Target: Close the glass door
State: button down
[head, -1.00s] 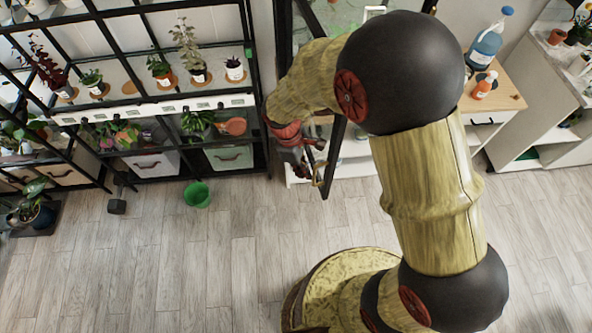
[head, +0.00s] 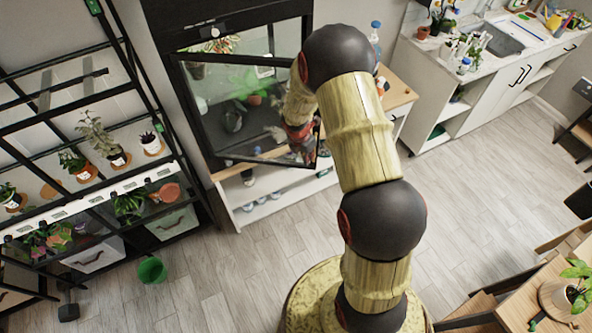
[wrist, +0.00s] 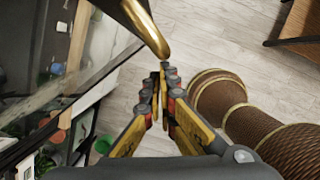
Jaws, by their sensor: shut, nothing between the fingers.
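The glass door (head: 222,108), a black-framed pane on the plant cabinet, stands ajar in the head view, with its lower right corner swung out from the cabinet. Plants show through the glass. In the wrist view, its pane and dark frame (wrist: 77,42) fill the upper left. A brass bar (wrist: 147,28), apparently the door handle, lies just above the fingertips; I cannot tell whether they touch. My gripper (wrist: 165,72) is shut and empty. In the head view, my gripper (head: 306,150) is at the door's right edge, partly hidden by my arm.
A black plant rack (head: 100,190) stands left, with a green bucket (head: 152,270) on the floor before it. A wooden-topped cart (head: 396,94) with a blue bottle (head: 375,31) is right of the cabinet. A white counter (head: 500,75) is at the back right. The middle floor is clear.

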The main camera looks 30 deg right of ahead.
jog(key=w+d+n+p, duration=0.1)
jog(key=w+d, duration=0.5)
jog(key=w, duration=0.4)
jog(key=w+d+n+p, duration=0.1)
jog(key=w+d+n, duration=0.1)
jog(key=w+d, duration=0.3)
jog(key=shift+w+d+t+p, duration=0.3)
jog(key=shift+w+d+p, duration=0.05)
jog(key=shift+w, duration=2)
